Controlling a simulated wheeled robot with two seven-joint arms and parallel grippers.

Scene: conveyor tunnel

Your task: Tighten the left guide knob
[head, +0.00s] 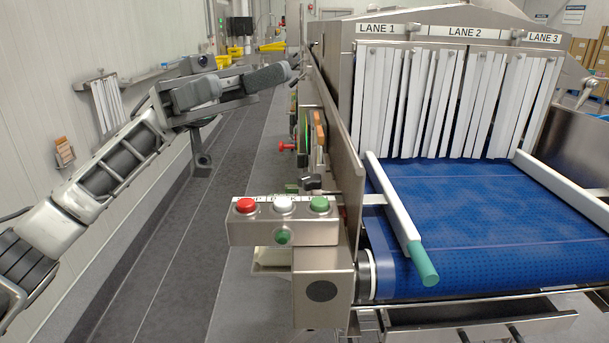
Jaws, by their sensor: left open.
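The left guide rail (395,207) is a pale bar with a green end, lying along the left side of the blue conveyor belt (490,215). A rod (373,199) runs from it to the left side of the frame. A small black knob (311,183) sits at that side, just above the button box, and looks like the left guide knob. Whether it is tight cannot be told. My left gripper (287,72) is open and empty, up and to the left of the knob, well apart from it. My right gripper is out of view.
A button box (284,220) with red, white and green buttons stands just below the knob. A steel side plate (343,150) rises right of the knob. White strip curtains (445,100) hang at the tunnel mouth. The grey floor aisle (190,240) is clear.

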